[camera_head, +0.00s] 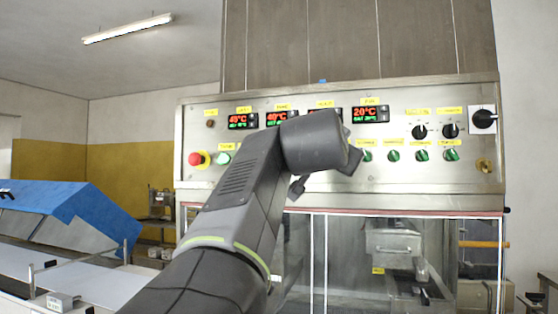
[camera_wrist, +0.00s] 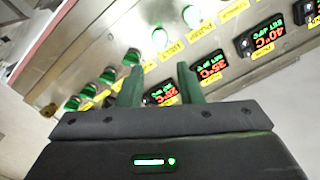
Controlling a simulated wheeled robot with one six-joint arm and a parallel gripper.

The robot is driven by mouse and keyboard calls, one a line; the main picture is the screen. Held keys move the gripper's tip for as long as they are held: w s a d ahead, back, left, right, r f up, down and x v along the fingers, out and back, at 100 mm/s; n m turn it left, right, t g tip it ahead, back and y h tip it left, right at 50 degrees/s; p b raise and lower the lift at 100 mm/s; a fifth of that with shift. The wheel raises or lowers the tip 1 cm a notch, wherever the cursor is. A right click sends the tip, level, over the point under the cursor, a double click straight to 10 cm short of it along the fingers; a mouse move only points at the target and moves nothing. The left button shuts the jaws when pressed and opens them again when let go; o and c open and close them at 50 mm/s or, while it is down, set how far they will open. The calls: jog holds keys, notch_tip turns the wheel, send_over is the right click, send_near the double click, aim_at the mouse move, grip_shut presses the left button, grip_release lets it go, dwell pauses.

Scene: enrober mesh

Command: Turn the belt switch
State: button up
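A row of green switches with yellow labels sits low on the steel control panel, including one at the right (camera_head: 452,154) and one just right of my arm (camera_head: 367,155). The labels are too small to tell which is the belt switch. In the wrist view, several green knobs run diagonally at the upper left, the nearest (camera_wrist: 131,58) just beyond my left fingertip. My gripper (camera_wrist: 158,68) is open and empty, its two green fingers apart and pointing at the panel. In the head view, my arm hides the gripper and part of the panel.
A red emergency button (camera_head: 195,159) is at the panel's left. Lit displays (camera_head: 370,114) line the upper row, with black rotary knobs (camera_head: 450,130) at the right. Glass doors (camera_head: 345,260) stand below. A blue-covered conveyor (camera_head: 85,215) is at the left.

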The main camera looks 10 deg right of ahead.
jog(key=v, duration=0.3)
jog(key=shift+s+a, duration=0.15)
jog(key=shift+s, duration=0.1)
jog(key=shift+w, duration=0.1)
jog(key=p+x, duration=0.2)
jog(key=x, duration=1.1)
jog(key=shift+w, duration=0.3)
jog(key=shift+s, duration=0.1)
jog(key=shift+s+a+n+p, duration=0.45)
jog(key=shift+s+n+p, duration=0.25)
jog(key=shift+n+p, duration=1.05)
jog(key=shift+s+a+n+p, duration=0.6)
jog(key=shift+n+p, duration=0.5)
jog(key=shift+n, duration=1.2)
jog(key=shift+s+a+n+p, duration=0.3)
jog(key=shift+s+n+p, duration=0.5)
jog(key=shift+n+p, duration=0.95)
